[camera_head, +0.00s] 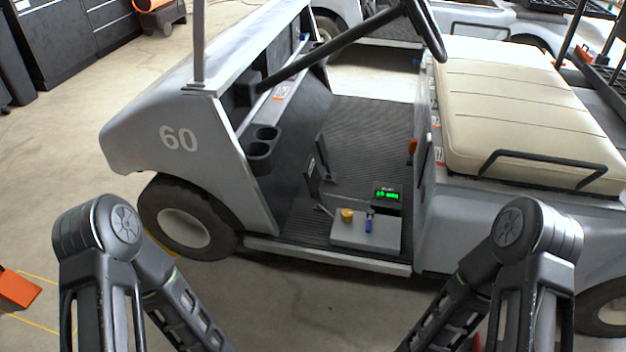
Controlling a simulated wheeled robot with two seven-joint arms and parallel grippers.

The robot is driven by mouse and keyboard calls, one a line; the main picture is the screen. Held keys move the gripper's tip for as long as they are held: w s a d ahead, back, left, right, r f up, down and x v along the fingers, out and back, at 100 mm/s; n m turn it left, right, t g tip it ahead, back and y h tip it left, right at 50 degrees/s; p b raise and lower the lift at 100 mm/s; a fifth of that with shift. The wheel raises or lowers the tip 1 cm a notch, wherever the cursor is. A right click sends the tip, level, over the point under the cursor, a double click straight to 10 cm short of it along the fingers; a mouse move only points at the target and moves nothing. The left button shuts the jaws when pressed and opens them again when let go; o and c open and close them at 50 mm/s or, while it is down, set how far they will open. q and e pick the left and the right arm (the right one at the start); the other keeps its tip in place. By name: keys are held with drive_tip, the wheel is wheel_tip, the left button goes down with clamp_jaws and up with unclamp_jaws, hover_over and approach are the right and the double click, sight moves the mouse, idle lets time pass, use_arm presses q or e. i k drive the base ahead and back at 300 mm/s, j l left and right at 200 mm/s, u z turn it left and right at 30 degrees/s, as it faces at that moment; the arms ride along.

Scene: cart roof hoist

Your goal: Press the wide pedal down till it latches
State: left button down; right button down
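The silver-grey cart numbered 60 stands side-on with its footwell open toward me. A dark upright pedal (313,180) with a small pale mark rises from the floor mat near the front wall. A second dark pedal (324,152) stands farther in, behind it. I cannot tell for sure which is wider, or whether either is latched. Both pedals look raised, with nothing touching them. My two arms come in at the lower left and lower right. Both grippers are outside the picture, below its bottom edge.
The steering wheel (428,28) and beige seat (525,110) flank the opening. An orange object (16,290) lies left.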

sight(312, 177)
drive_tip(key=i+l+z, duration=0.1)
drive_tip(key=i+z, duration=0.4)
drive_tip(key=i, duration=0.2)
drive_tip(key=i+j+z, duration=0.2)
drive_tip(key=i+z, duration=0.3)
drive_tip(key=i, duration=0.2)
